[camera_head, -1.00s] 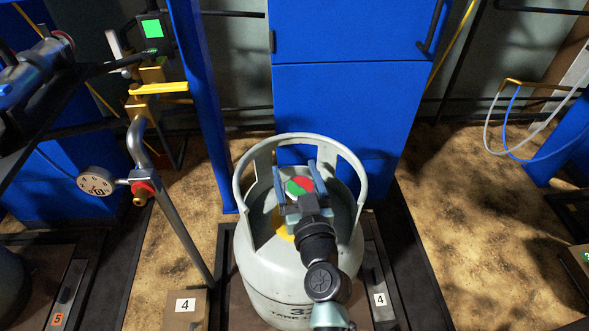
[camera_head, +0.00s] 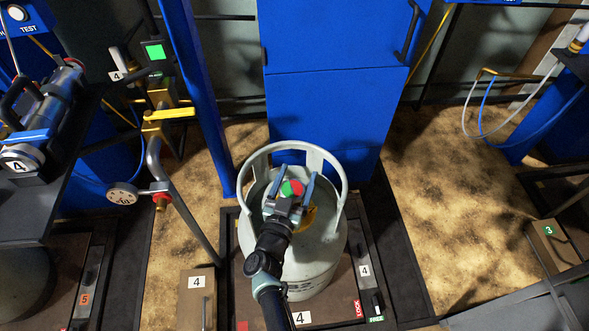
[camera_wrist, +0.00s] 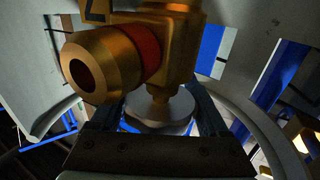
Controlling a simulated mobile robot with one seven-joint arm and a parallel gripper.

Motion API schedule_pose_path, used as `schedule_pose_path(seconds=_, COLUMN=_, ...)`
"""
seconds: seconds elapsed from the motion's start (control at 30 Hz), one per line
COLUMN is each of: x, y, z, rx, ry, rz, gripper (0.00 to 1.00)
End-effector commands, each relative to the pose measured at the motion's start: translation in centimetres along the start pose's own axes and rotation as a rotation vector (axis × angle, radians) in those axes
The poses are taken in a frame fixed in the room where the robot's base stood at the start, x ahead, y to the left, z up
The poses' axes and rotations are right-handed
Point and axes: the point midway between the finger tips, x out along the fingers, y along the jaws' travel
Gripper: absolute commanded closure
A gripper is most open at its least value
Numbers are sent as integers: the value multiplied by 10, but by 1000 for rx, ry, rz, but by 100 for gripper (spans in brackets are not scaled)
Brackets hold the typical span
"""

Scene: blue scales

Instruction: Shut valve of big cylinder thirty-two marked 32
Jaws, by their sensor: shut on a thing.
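The big grey-white cylinder (camera_head: 318,253) stands upright on a dark platform, with a round guard collar (camera_head: 341,182) around its top. Its front is largely behind my arm, and the mark 32 is not readable now. The valve's knob (camera_head: 291,188), with a red and green top, sits inside the collar. My gripper (camera_head: 292,187) reaches into the collar from the front, its two blue-grey fingers on either side of the knob and shut on it. In the wrist view, the brass valve body (camera_wrist: 181,52) with a red ring and an open outlet shows beyond the knob (camera_wrist: 158,125).
A blue cabinet (camera_head: 335,115) stands behind the cylinder. A pipe with a yellow lever (camera_head: 170,114) and a gauge (camera_head: 122,195) are at left. A rail marked LOCK and FREE (camera_head: 368,290) lies right of the cylinder. Sandy floor (camera_head: 450,180) is open at right.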

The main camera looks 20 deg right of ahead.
Motion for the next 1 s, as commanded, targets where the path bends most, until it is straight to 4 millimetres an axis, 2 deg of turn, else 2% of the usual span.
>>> schedule_pose_path(seconds=0.4, x=0, y=4, z=-2, rx=-3, ry=4, rz=153, gripper=77)
schedule_pose_path(seconds=0.9, x=-1, y=5, z=-1, rx=-3, ry=1, rz=168, gripper=77)
schedule_pose_path(seconds=0.93, x=-1, y=5, z=-1, rx=-3, ry=1, rz=168, gripper=16)
schedule_pose_path(seconds=1.0, x=-2, y=5, z=-1, rx=-3, ry=1, rz=168, gripper=4)
